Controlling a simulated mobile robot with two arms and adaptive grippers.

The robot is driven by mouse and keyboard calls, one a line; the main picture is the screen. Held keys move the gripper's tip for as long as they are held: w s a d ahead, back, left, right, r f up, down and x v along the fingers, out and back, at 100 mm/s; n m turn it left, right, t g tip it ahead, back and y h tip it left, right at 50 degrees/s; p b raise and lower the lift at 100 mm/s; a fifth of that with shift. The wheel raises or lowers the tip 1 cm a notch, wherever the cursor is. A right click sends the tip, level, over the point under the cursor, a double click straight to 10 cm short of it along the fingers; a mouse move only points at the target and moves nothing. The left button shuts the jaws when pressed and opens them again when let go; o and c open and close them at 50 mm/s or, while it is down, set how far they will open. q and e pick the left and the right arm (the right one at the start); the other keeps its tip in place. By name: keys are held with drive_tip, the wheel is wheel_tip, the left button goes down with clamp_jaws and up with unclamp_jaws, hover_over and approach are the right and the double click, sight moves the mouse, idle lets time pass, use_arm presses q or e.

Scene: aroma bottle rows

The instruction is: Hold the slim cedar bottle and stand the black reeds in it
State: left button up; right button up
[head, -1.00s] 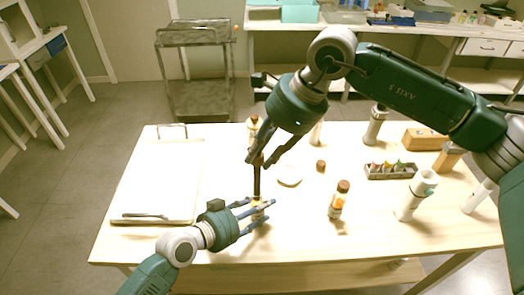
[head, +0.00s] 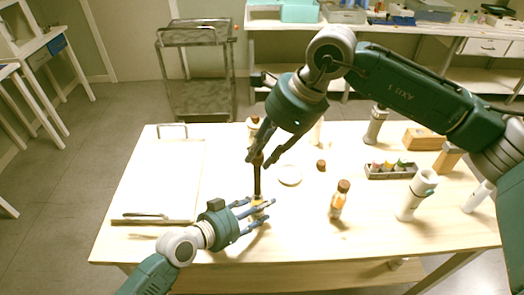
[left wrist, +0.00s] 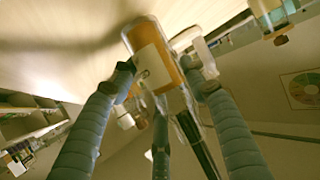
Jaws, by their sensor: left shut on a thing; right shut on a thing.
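The slim bottle (head: 257,211) stands near the table's front edge, with amber liquid and a pale label. My left gripper (head: 262,208) is shut around it. In the left wrist view the bottle (left wrist: 152,58) shows between my fingers, its image turned with the table at the top. The black reeds (head: 257,182) rise upright above the bottle, in line with its neck. The reeds (left wrist: 198,146) also show beyond the neck in the left wrist view; how deep they sit is unclear. My right gripper (head: 262,158) is above, shut on the reeds' upper end.
An amber bottle with a brown cap (head: 339,198) stands to the right. A round pale dish (head: 289,176) and a small brown cap (head: 321,165) lie behind. A white tray (head: 170,185) lies at left. A grey rack of small bottles (head: 391,171) and white cylinder (head: 414,196) stand right.

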use_arm(q)
drive_tip(key=shift+f, duration=0.1)
use_arm(e)
wheel_tip(320, 180, down, 10)
idle(3.6)
drive_tip(key=o, duration=0.9)
drive_tip(key=shift+w, duration=0.1)
drive_tip(key=v, duration=1.2)
use_arm(q)
drive_tip(key=o, duration=1.4)
drive_tip(key=shift+c, duration=0.2)
use_arm(e)
drive_tip(key=shift+f, duration=0.1)
